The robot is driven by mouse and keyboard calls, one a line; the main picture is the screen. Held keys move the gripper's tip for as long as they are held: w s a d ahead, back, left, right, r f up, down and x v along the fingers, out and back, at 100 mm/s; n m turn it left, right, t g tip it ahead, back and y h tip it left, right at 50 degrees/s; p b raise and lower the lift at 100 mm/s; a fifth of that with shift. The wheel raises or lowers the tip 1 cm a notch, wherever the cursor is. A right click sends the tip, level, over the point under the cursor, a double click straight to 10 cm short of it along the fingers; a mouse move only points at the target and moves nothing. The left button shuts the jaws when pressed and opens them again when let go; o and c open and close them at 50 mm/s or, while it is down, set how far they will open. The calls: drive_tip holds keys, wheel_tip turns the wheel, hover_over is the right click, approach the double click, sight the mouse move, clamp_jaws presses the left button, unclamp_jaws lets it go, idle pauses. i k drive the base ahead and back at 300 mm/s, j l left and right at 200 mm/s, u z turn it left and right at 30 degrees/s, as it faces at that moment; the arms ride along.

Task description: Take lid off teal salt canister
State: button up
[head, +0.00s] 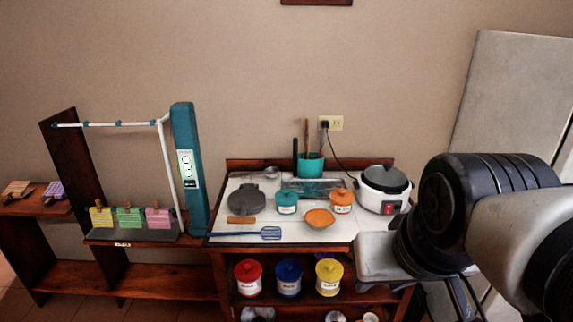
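The teal salt canister (287,208) stands upright on the white top of the wooden cabinet in the head view. Its teal lid (287,196), with a small knob, sits on it. The label is too small to read. My arm reaches in from the right edge, well to the right of the canister. The fingers of my gripper do not show in this view.
An orange canister (341,200), an orange bowl (319,218), a grey round press (246,199) and a blue spatula (258,234) surround it. A teal utensil holder (311,166) stands behind. A rice cooker (384,190) stands at right. Red, blue and yellow canisters fill the shelf below.

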sight(285, 197)
drive_tip(key=i+j, duration=0.2)
drive_tip(key=i, duration=0.3)
drive_tip(key=i+j, duration=0.25)
drive_tip(key=i, duration=0.2)
drive_tip(key=i+j, duration=0.2)
drive_tip(key=i, duration=0.3)
